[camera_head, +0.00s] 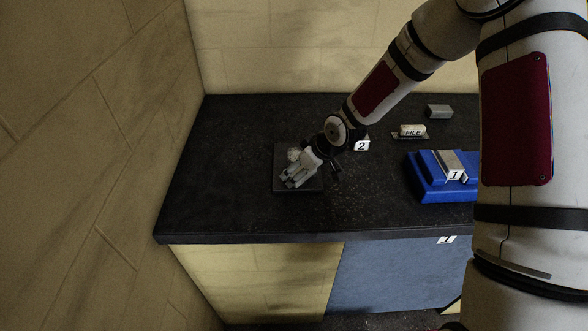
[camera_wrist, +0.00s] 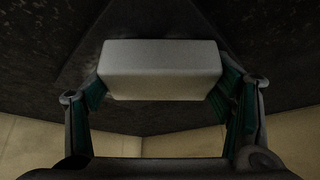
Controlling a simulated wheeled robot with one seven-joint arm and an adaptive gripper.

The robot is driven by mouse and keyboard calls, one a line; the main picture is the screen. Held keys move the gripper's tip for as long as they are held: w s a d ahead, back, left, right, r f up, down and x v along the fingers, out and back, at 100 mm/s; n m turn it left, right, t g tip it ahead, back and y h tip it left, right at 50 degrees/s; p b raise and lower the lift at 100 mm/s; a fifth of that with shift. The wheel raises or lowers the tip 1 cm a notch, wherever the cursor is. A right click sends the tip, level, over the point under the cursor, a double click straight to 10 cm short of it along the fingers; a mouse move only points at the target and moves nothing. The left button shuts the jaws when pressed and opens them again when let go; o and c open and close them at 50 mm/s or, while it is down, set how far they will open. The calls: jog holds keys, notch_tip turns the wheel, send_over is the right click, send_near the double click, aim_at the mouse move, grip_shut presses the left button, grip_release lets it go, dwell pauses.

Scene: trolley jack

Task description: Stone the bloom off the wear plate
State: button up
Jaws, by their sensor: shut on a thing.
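The wear plate (camera_head: 314,187) looks like a dark square slab lying on the left part of the dark bench top. A pale mottled patch (camera_head: 293,154), which looks like the bloom, shows near its far side. My gripper (camera_head: 291,181) is over the plate, tilted down, and covers much of it. In the wrist view my gripper (camera_wrist: 163,88) is shut on a pale grey rectangular block, which looks like the stone (camera_wrist: 160,70). The block spans the gap between the two fingers. I cannot tell whether its underside touches the plate.
A blue fixture (camera_head: 427,187) with a metal top and a "1" label stands at the right. A pale block labelled FILE (camera_head: 412,130) and a grey block (camera_head: 439,111) lie behind it. A "2" label (camera_head: 362,145) is near my wrist. A wall rises at left; bench is clear there.

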aim_at(318, 170)
jog(key=shift+s+d+f, duration=0.1)
jog(key=shift+d, duration=1.2)
jog(key=shift+s+d+f, duration=0.1)
jog(key=shift+d, duration=1.2)
jog(key=shift+w+r+b, duration=0.1)
jog(key=shift+w+b, duration=0.25)
jog(key=shift+w, duration=1)
jog(key=shift+w+a+r, duration=0.1)
jog(key=shift+a+r, duration=0.05)
jog(key=shift+a, duration=0.95)
jog(key=shift+a+r, duration=0.1)
jog(key=shift+a, duration=0.95)
